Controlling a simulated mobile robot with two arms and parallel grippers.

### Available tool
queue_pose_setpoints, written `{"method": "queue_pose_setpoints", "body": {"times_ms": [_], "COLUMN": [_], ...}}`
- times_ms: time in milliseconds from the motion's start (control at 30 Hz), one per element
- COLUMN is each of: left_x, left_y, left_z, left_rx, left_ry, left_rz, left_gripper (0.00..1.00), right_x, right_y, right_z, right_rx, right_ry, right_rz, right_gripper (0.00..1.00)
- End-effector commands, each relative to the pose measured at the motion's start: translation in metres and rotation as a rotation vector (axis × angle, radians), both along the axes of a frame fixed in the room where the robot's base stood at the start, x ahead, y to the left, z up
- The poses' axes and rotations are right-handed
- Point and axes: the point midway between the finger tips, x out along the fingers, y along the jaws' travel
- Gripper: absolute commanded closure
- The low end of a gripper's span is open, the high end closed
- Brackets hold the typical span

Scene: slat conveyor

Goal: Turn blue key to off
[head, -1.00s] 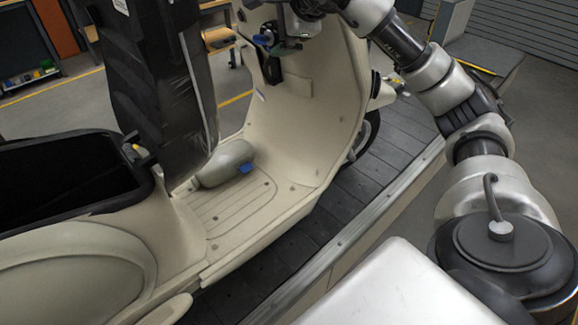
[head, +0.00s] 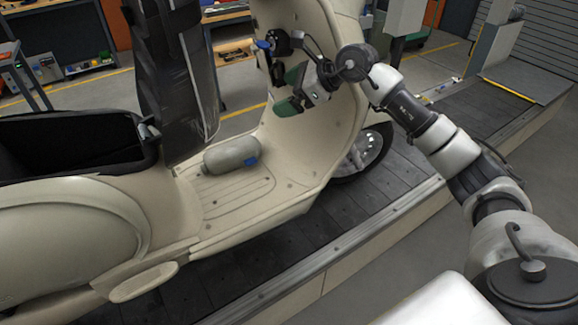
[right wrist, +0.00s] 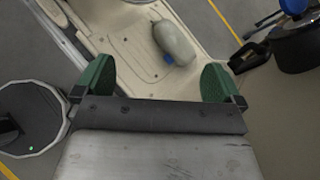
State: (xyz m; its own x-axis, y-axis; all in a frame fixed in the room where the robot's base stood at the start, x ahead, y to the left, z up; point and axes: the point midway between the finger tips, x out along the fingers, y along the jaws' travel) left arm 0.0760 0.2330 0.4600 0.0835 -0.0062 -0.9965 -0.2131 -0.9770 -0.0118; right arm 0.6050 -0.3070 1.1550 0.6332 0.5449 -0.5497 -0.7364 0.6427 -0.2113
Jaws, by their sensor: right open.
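The blue key (head: 262,45) sits in a black round lock on the inner side of the scooter's cream front shield. A blue part, likely the same key, shows at the top right corner of the right wrist view (right wrist: 293,6). My right gripper (head: 291,90) is below the key and a little to its right, apart from it. Its green fingers stand wide apart with nothing between them in the right wrist view (right wrist: 156,80). I cannot read the key's exact angle. My left gripper is not in view.
The cream scooter (head: 160,215) stands on the dark slat conveyor (head: 330,215). A grey-beige container (head: 231,155) with a blue part lies on its footboard. The raised dark seat (head: 165,75) stands left of the key. A workbench (head: 65,75) is behind.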

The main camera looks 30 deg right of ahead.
Motion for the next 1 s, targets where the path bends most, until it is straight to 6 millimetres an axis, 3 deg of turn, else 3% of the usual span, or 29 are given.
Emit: {"method": "queue_pose_setpoints", "body": {"times_ms": [200,433,1000], "left_x": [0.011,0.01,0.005], "left_y": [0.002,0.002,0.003], "left_z": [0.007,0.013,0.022], "left_rx": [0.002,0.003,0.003], "left_ry": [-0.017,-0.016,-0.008], "left_rz": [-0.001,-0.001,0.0], "left_gripper": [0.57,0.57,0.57], "right_x": [0.012,0.02,0.021], "right_y": [0.019,0.029,0.025], "right_z": [-0.041,-0.086,-0.192], "right_rx": [0.313,0.625,1.187], "right_ry": [0.13,0.269,0.538], "right_rz": [-0.049,-0.15,-0.477], "right_gripper": [0.02,0.02,0.02]}}
